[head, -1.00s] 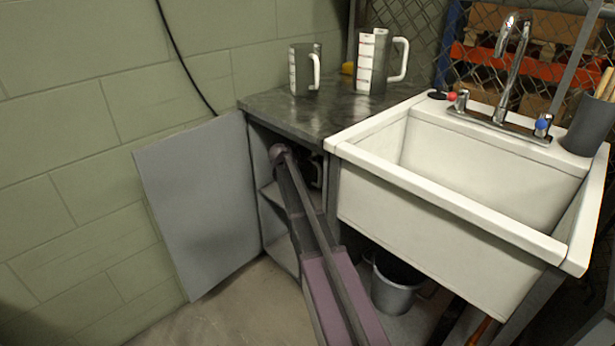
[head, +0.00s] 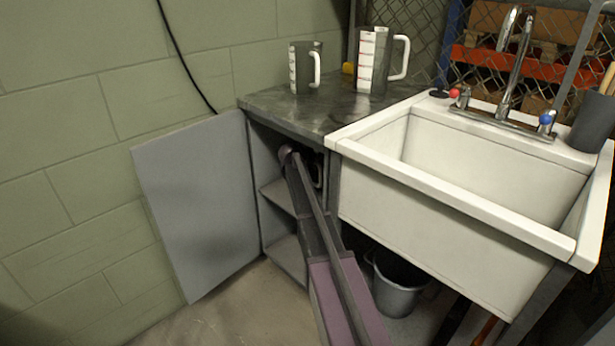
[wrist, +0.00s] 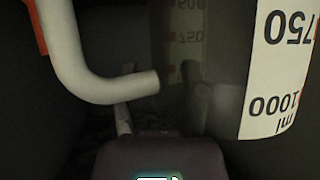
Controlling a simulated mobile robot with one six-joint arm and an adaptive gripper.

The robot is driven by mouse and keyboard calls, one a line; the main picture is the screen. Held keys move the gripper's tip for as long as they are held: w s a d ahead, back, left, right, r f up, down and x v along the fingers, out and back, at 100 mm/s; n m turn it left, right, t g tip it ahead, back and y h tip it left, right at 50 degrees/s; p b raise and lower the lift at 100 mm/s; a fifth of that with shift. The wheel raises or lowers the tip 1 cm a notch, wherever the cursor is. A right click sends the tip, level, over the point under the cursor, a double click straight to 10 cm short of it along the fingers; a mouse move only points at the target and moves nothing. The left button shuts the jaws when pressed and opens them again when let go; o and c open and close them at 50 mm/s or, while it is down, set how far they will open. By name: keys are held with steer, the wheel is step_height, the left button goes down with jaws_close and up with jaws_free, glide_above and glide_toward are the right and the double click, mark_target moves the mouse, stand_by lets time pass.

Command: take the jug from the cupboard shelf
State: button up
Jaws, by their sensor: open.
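The cupboard (head: 272,190) under the counter stands open, and my arm reaches into its upper part. In the wrist view a dark jug body with a white scale label (wrist: 275,75), its numbers upside down, is close on the right. A thick white curved handle (wrist: 75,65) shows at the left; I cannot tell if it belongs to the same jug. A second, dim scale label (wrist: 187,35) shows behind. My gripper (wrist: 160,98) is open, its fingers dim near the handle's end. It holds nothing that I can see. In the head view the cupboard and arm hide it.
The grey cupboard door (head: 198,205) is swung open to the left. Two other jugs, a smaller (head: 303,68) and a larger (head: 372,60), stand on the dark countertop (head: 335,112). A white sink (head: 440,195) is at the right, with a metal bucket (head: 398,292) below.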

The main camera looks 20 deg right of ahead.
stand_by(0.5)
jaws_close()
steer(key=shift+r, duration=0.2)
step_height(320, 180, up, 3)
steer(key=p, duration=0.3)
steer(key=shift+f, duration=0.2)
steer(key=s+a+r+p, duration=0.2)
steer(key=s+a, duration=0.7)
steer(key=s, duration=0.4)
steer(key=shift+a, duration=0.25)
